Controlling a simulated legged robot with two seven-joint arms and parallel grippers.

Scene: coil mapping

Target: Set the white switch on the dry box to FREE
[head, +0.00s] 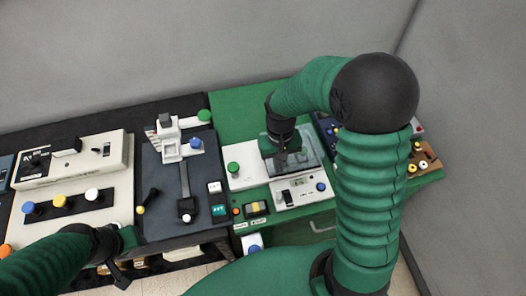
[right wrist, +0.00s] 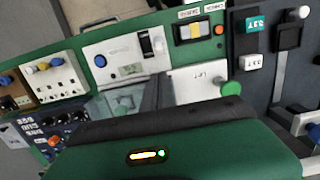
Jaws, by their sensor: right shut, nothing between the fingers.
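The dry box is most likely the white unit with a clear lid (head: 306,153) on the green bench. Its front panel (head: 311,184) has a small display, a dark switch slot (head: 287,197) and a blue knob. In the right wrist view the panel (right wrist: 125,55) shows a dark slot with a pale switch part (right wrist: 158,46) beside it; the setting is unreadable. My right gripper (head: 280,157) is shut and empty over the clear lid, behind the switch and apart from it. My left gripper (head: 118,270) hangs at the lower left; its jaw opening is unclear.
A green knob (head: 233,167) stands on the white panel left of the lid. A yellow-marked module (head: 256,208) sits at the front edge. A dark lever station (head: 185,185) and a cream control box (head: 75,160) are further left. My right arm hides part of the right side.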

